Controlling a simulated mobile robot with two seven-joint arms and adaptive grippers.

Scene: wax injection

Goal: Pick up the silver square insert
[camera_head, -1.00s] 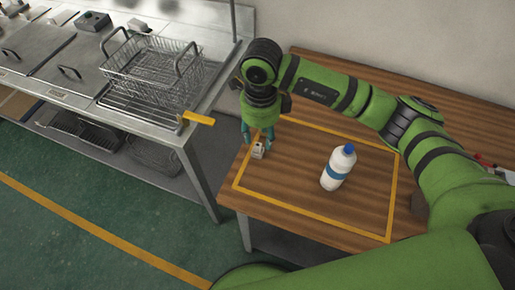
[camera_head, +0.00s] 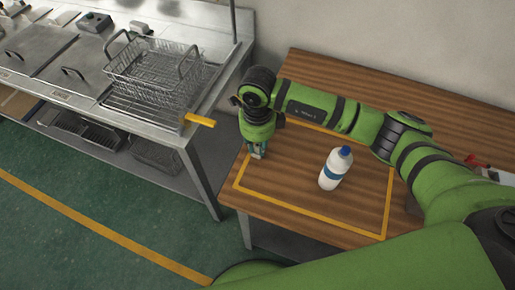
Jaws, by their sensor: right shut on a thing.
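The silver square insert (camera_head: 257,154) is a small grey piece at the left end of the wooden table, inside the yellow outline. It is mostly hidden by my right gripper (camera_head: 257,148), which points down over it and is shut on it. I cannot tell whether the insert touches the table. My left gripper is not in view.
A white bottle with a blue cap (camera_head: 336,168) stands on the wooden table (camera_head: 300,220), right of my gripper. A steel counter (camera_head: 216,78) with a wire basket (camera_head: 150,70) and a yellow handle (camera_head: 200,120) is at the left. Small red items (camera_head: 474,161) lie far right.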

